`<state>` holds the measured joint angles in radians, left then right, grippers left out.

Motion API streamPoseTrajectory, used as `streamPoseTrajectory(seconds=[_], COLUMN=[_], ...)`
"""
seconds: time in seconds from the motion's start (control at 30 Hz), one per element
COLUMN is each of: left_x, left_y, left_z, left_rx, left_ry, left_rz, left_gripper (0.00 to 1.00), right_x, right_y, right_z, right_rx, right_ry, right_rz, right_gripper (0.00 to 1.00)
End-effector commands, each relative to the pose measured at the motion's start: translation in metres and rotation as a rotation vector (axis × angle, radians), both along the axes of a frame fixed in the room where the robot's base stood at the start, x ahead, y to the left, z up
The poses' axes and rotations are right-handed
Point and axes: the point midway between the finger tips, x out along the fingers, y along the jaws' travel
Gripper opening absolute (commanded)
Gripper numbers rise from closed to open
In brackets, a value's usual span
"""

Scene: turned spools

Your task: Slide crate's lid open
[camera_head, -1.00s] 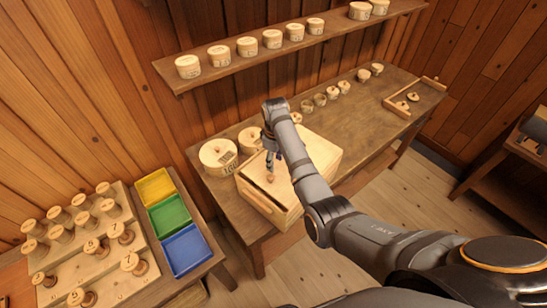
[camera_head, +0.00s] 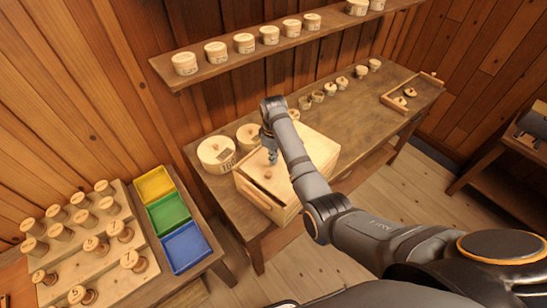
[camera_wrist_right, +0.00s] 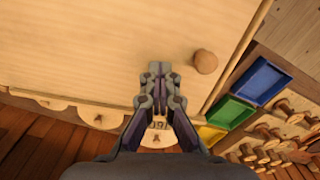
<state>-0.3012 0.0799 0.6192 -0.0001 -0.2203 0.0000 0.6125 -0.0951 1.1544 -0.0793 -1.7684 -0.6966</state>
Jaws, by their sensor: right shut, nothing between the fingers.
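The crate (camera_head: 287,216) is a pale wooden box on the long bench, with a flat wooden lid (camera_head: 318,146) on top. A round wooden knob (camera_head: 268,175) stands on the lid near its left end. It also shows in the wrist view (camera_wrist_right: 205,62). A dark gap shows along the crate's front left edge. My right gripper (camera_head: 271,158) is over the lid, close to the knob. In the wrist view my right gripper (camera_wrist_right: 160,68) is shut and empty, with the knob to the right of its fingertips, apart from them. My arm hides part of the lid. My left gripper is not in view.
Round wooden boxes (camera_head: 216,154) stand behind the crate on the bench (camera_head: 365,120). A wall shelf (camera_head: 260,55) with several round boxes runs above. Yellow, green and blue trays (camera_head: 185,247) and several spools (camera_head: 90,220) are at the left. Bare bench lies right of the crate.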

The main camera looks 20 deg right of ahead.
Motion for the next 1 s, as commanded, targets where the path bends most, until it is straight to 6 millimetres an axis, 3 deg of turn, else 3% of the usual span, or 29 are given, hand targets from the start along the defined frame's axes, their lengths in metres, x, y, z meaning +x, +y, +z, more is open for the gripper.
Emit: streamPoseTrajectory(seconds=[0.1,0.47,0.77,1.0], left_x=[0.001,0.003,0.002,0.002], left_y=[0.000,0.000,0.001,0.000], left_z=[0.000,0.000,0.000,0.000], left_rx=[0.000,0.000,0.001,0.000], left_ry=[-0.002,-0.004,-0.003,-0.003], left_rz=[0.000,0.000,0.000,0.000], left_gripper=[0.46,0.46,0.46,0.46], right_x=[0.000,0.000,0.000,0.001], right_y=[0.000,0.000,0.000,0.000], right_z=[0.000,0.000,0.003,0.045], right_rx=[0.000,0.000,0.000,0.000], right_ry=[0.000,0.000,-0.001,-0.005], right_rz=[0.000,0.000,0.000,0.000], right_gripper=[0.00,0.46,0.46,0.46])
